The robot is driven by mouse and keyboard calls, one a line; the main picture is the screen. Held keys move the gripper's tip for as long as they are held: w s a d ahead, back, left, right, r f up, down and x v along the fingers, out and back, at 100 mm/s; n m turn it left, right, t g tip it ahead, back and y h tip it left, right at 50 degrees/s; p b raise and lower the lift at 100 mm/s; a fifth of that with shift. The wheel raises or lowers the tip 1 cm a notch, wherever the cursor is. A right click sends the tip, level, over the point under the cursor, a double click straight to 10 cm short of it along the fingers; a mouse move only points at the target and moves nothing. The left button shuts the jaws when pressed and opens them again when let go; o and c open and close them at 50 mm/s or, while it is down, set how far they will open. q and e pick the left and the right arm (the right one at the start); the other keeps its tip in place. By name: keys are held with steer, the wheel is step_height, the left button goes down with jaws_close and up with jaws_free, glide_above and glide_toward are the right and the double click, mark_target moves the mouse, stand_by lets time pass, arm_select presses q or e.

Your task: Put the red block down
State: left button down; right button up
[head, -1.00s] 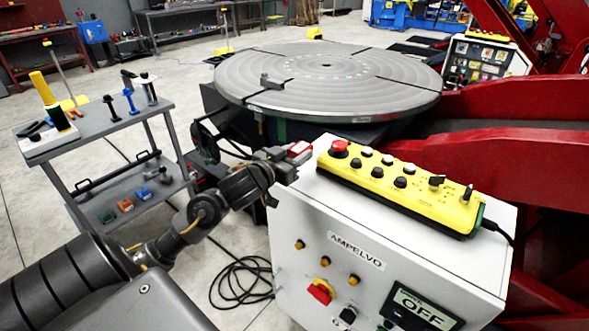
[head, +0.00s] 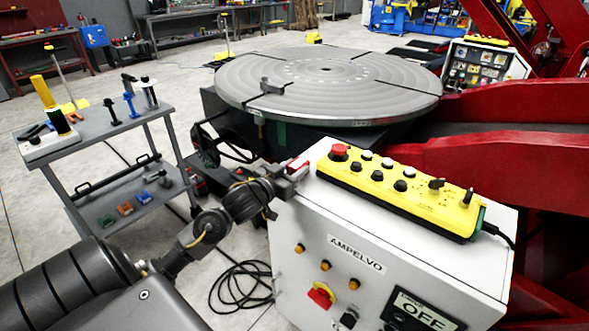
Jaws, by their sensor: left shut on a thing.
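The red block (head: 299,166) is small and shows only in part at the fingertips of my left gripper (head: 293,173). My left gripper is shut on it. The fingers hide much of the block. Both are at the left edge of the top of the white control cabinet (head: 315,222), left of the yellow button box. I cannot tell whether the block touches the cabinet top. My right gripper is not in view.
The yellow button box (head: 395,189) with a red stop button lies on the cabinet top. Behind is the round grey positioner table (head: 328,85). A grey tool cart (head: 95,135) stands at left. Red machine arms (head: 500,153) fill the right.

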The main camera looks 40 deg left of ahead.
arm_select(q)
steer(key=c, duration=1.3)
jaws_free()
steer(key=shift+f, duration=0.15)
steer(key=o, duration=0.4)
